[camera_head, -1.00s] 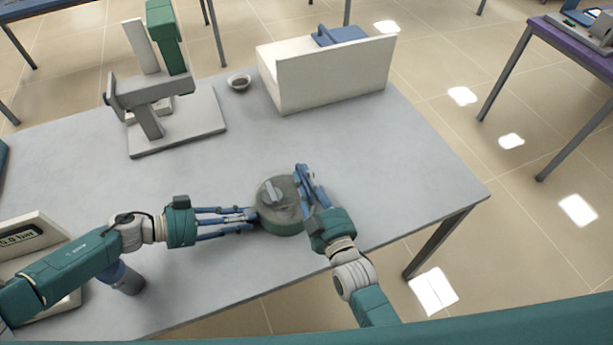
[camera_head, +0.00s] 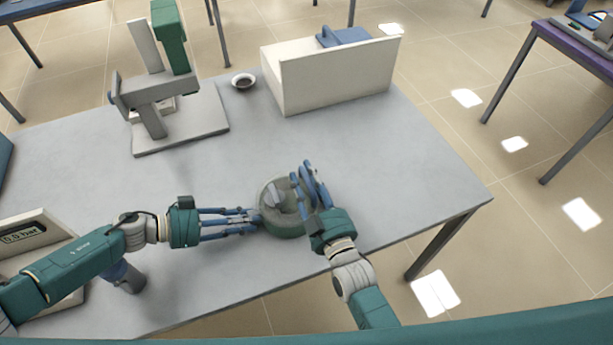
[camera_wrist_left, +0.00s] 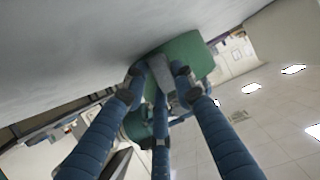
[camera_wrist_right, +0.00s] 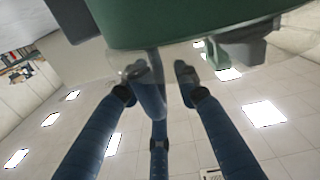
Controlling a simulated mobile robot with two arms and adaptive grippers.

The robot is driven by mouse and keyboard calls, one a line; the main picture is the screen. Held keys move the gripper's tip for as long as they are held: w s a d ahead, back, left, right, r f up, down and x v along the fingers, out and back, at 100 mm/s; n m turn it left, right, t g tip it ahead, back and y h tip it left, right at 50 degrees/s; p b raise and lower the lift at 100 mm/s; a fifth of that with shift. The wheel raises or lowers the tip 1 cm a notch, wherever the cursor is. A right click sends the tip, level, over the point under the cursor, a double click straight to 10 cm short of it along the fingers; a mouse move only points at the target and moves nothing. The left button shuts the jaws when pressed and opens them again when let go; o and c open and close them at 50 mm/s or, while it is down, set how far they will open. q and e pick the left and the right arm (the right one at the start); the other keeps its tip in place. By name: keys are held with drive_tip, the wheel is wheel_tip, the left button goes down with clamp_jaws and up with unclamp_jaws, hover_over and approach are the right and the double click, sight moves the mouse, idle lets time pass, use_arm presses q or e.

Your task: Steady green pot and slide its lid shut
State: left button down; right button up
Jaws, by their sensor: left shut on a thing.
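The round green pot (camera_head: 284,229) stands on the table near its front edge. My left gripper (camera_head: 256,218) is shut on a grey handle (camera_wrist_left: 157,68) at the pot's left side. My right gripper (camera_head: 306,176) is at the pot's upper right, its fingers spread apart, one reaching over the top beside the knob. In the right wrist view the pot's green wall (camera_wrist_right: 190,22) is close to the fingers. Their contact is partly hidden.
A grey stand with a green head (camera_head: 168,110) is at the back left. A small bowl (camera_head: 243,81) and a white box-like unit (camera_head: 335,75) stand at the back. A display unit (camera_head: 25,237) is at the front left. The table's right side (camera_head: 420,165) is clear.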

sight(316, 199)
use_arm(q)
drive_tip(key=shift+a, duration=0.1)
use_arm(e)
drive_tip(key=shift+s+d+f, duration=0.15)
drive_tip(key=shift+s+f, duration=0.05)
drive_tip(key=shift+s, duration=0.2)
use_arm(q)
drive_tip(key=shift+w+a, duration=0.1)
drive_tip(key=shift+w, duration=0.05)
use_arm(e)
drive_tip(key=shift+v, duration=1.7)
use_arm(q)
drive_tip(key=shift+w+r, duration=0.1)
use_arm(e)
drive_tip(key=shift+v, duration=3.95)
use_arm(q)
drive_tip(key=c, duration=1.6)
unclamp_jaws()
drive_tip(key=shift+c, duration=0.2)
drive_tip(key=shift+a, duration=0.1)
drive_tip(key=shift+p+v, duration=0.5)
drive_tip(key=shift+v, duration=0.85)
drive_tip(key=shift+p+v, duration=0.55)
drive_tip(key=shift+v, duration=1.75)
use_arm(e)
drive_tip(key=shift+r, duration=1.05)
